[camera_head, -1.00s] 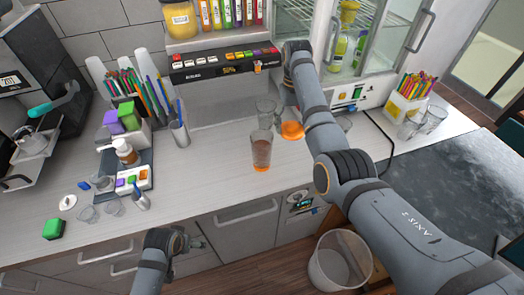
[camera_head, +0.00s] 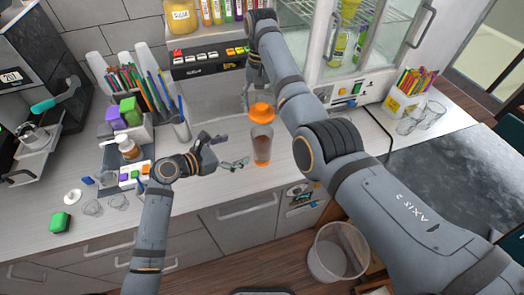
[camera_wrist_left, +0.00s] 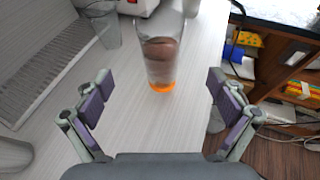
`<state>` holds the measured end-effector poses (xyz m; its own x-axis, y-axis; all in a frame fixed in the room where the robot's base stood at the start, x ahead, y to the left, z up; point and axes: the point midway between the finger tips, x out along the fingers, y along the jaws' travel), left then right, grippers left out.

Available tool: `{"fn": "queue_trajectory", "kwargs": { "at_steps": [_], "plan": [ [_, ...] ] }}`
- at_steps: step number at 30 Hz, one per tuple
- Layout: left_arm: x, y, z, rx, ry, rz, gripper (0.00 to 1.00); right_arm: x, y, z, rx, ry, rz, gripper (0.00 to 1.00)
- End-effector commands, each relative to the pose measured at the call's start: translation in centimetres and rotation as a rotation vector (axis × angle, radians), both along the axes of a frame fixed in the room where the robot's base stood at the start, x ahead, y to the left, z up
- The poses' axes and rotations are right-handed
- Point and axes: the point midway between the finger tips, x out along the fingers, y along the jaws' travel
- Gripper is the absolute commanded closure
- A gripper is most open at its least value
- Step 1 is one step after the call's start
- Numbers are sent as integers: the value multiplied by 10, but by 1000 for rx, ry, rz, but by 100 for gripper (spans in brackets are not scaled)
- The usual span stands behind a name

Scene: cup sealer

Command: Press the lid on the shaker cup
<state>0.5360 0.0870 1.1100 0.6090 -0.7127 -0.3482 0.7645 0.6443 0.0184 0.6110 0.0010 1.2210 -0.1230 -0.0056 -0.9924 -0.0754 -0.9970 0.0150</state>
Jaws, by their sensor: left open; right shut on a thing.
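The shaker cup (camera_head: 262,150) is clear with brown contents and an orange base. It stands upright on the counter. The orange lid (camera_head: 262,112) shows just above and behind the cup's rim. I cannot tell whether they touch. My right gripper (camera_head: 256,98) reaches down from the back and is shut on the lid; its fingers are partly hidden by the arm. My left gripper (camera_head: 234,152) is open, left of the cup and pointing at it.
A tray (camera_head: 112,158) with bottles and blocks and a metal holder (camera_head: 181,130) with sticks stand left of the cup. A bin (camera_head: 338,258) is on the floor. Counter around the cup's front is clear.

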Motion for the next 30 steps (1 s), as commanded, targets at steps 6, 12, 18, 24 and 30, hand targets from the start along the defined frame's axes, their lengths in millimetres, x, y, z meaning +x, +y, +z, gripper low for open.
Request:
{"fn": "queue_trajectory", "kwargs": {
  "at_steps": [6, 12, 18, 24, 30],
  "plan": [
    [1, 0, 1, -21, 13, 9, 5, 0, 0, 0, 0, 0, 0, 51],
    [4, -3, 0, -21, 12, 8, 5, 0, 0, 0, 0, 0, 0, 51],
    [22, -26, -9, -25, 12, 7, 5, 0, 0, 0, 0, 0, 0, 51],
    [46, -53, -23, -21, 13, 6, 5, 0, 0, 0, 0, 0, 0, 51],
    [65, -75, -35, -20, 13, 7, 5, 0, 0, 0, 0, 0, 0, 51]
  ]
}}
